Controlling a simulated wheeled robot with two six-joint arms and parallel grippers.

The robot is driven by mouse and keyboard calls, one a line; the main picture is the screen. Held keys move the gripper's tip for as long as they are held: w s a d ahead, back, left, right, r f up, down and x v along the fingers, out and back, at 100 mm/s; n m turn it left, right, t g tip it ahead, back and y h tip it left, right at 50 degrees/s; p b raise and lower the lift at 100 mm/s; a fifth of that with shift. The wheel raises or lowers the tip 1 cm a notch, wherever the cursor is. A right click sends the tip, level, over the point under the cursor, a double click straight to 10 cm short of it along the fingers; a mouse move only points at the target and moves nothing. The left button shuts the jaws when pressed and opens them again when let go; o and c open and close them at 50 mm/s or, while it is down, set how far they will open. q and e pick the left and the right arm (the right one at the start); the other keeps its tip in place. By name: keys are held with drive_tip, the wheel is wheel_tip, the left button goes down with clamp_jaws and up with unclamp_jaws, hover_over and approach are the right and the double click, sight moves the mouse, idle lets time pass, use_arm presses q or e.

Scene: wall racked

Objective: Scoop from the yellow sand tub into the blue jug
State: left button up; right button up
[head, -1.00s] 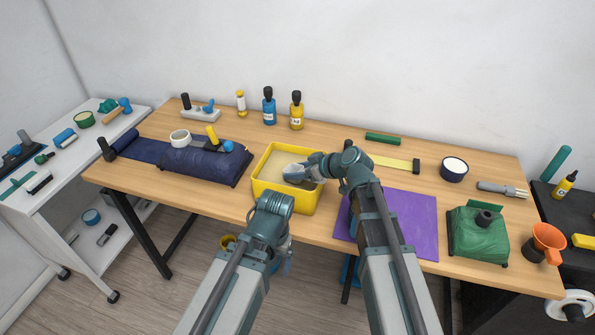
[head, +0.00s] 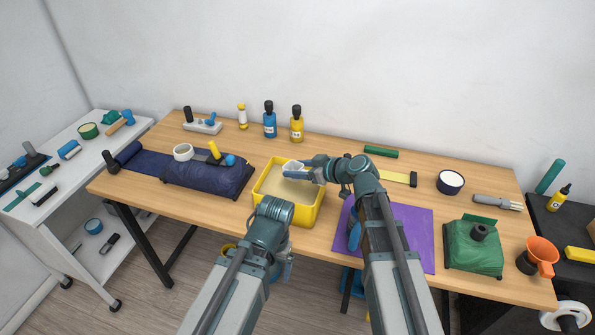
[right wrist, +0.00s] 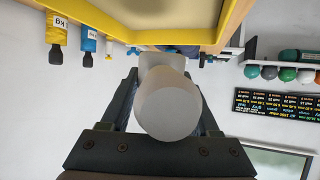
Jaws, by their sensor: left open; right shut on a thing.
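The yellow tub (head: 310,216) of pale sand (head: 283,188) stands at the front middle of the table. My right gripper (head: 312,172) is shut on a pale grey scoop (head: 293,168) and holds it over the tub's back right part. The scoop's rounded end fills the middle of the right wrist view (right wrist: 168,108); its load cannot be made out. A blue thing (head: 354,236), perhaps the jug, shows on the purple mat, mostly hidden behind my right arm. My left gripper (head: 286,268) is open, low in front of the table edge, partly hidden by its own arm.
The purple mat (head: 415,235) lies right of the tub. A navy bag (head: 208,180) lies to the left and a green bag (head: 474,254) with an orange funnel (head: 541,252) to the right. Blue (head: 270,123) and yellow (head: 296,127) bottles stand behind.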

sight(298, 167)
use_arm(q)
drive_tip(key=shift+r+p, duration=1.4)
drive_tip(key=shift+r, duration=0.15)
use_arm(e)
drive_tip(key=shift+t+y, duration=0.5)
drive_tip(key=shift+y, duration=0.1)
drive_tip(key=shift+r, duration=2.95)
use_arm(q)
drive_tip(key=shift+c, duration=0.4)
